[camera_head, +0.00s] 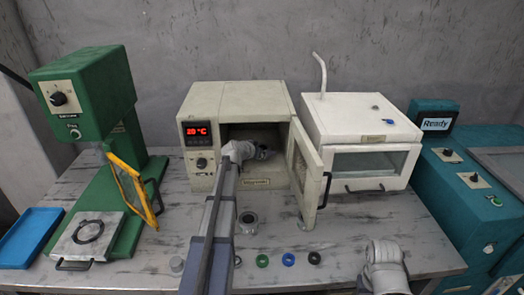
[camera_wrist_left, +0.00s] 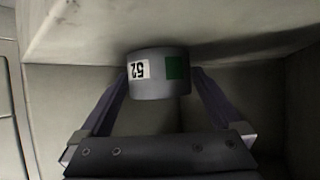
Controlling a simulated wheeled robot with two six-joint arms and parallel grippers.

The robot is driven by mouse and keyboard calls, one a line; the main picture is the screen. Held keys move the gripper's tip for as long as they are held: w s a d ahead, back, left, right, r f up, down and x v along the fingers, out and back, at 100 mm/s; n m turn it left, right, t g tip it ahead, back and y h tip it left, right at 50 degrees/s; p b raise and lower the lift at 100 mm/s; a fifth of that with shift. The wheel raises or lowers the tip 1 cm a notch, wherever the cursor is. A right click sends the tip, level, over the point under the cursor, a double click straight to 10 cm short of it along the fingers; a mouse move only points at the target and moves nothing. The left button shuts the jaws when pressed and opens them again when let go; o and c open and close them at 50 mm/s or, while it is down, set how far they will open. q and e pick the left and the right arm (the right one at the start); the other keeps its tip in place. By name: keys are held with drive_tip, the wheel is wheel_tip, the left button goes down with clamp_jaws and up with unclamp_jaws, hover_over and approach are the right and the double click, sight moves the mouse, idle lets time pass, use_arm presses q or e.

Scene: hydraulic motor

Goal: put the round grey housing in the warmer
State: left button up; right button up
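The warmer (camera_head: 240,100) is a beige box with a red 20 °C display, and its door (camera_head: 307,172) stands open to the right. My left arm reaches through the opening, with the left gripper (camera_head: 264,152) inside the chamber. In the left wrist view, the left gripper (camera_wrist_left: 160,88) has its fingers on both sides of the round grey housing (camera_wrist_left: 158,88), which bears a white "52" label and a green patch. The housing is inside the chamber; whether it touches a chamber surface I cannot tell. My right arm shows at the lower right, its gripper out of view.
A green press (camera_head: 95,100) and a blue tray (camera_head: 30,237) stand at left. A white cabinet (camera_head: 362,165) is right of the open door. A grey flanged part (camera_head: 248,222) and several small rings, including a green one (camera_head: 262,260) and a blue one (camera_head: 288,258), lie in front.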

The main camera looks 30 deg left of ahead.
use_arm(q)
drive_tip(key=shift+s+r+p, duration=0.1)
drive_tip(key=shift+r+p, duration=0.2)
drive_tip(key=shift+p, duration=0.05)
drive_tip(key=p+v, duration=0.5)
drive_tip(key=v, duration=0.5)
drive_tip(key=shift+s+r, duration=0.1)
drive_tip(key=shift+s, duration=0.2)
drive_tip(key=shift+s+r, duration=0.2)
drive_tip(key=shift+s, duration=0.35)
drive_tip(key=shift+f, duration=0.1)
